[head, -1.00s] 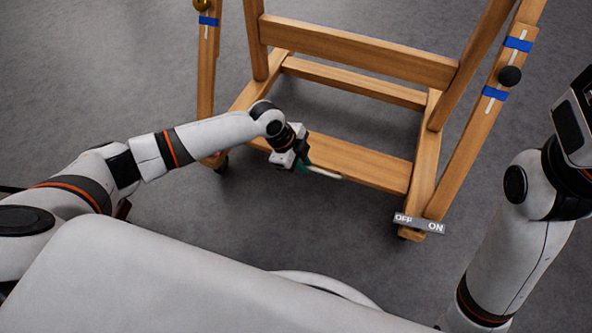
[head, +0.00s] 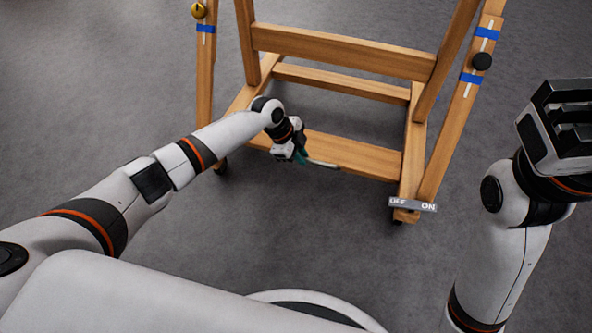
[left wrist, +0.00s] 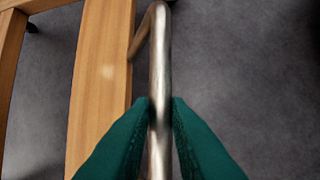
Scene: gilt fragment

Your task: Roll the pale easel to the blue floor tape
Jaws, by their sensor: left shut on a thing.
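The pale wooden easel (head: 345,45) stands upright on casters in the head view, its base on the grey floor. Its low front bar (head: 355,158) carries a metal handle (head: 322,164), which runs lengthwise through the left wrist view (left wrist: 159,60). My left gripper (head: 300,157) is shut on this handle, with its green fingers (left wrist: 160,125) on both sides of it. My right gripper (head: 572,115) is raised at the right, apart from the easel; its jaw gap is unclear. Blue bands mark the easel's side posts.
An OFF/ON plate (head: 412,204) sits at the easel's front right foot, by a caster. The grey floor (head: 330,220) around is clear.

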